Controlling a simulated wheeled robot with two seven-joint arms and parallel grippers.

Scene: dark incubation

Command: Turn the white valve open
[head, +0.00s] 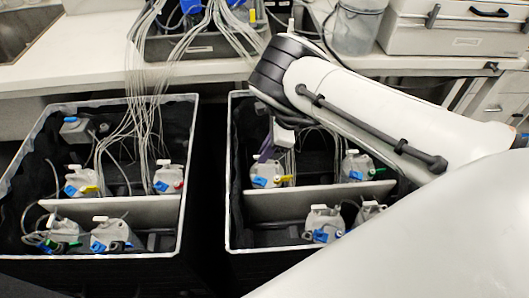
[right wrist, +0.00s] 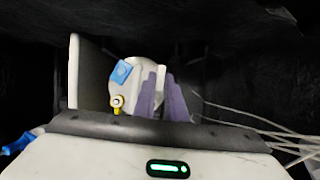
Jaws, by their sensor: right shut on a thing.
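A white jug (head: 266,175) with a blue tag and a yellow valve stands in the right black bin. My right gripper (head: 263,152) reaches down into this bin at the jug's top. In the right wrist view the same jug (right wrist: 126,72) is right behind the purple fingers (right wrist: 161,98). They are shut on a small pale part at the jug's top, which I take to be the white valve (right wrist: 160,77). The fingers hide most of it, so how far it is turned cannot be told. My left gripper is not in view.
The right bin (head: 232,200) has a pale divider (head: 285,203) and several other jugs. The left bin (head: 188,180) holds several more with coloured valves. Many thin tubes (head: 150,75) hang from the counter (head: 75,75). A dark gap separates the bins.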

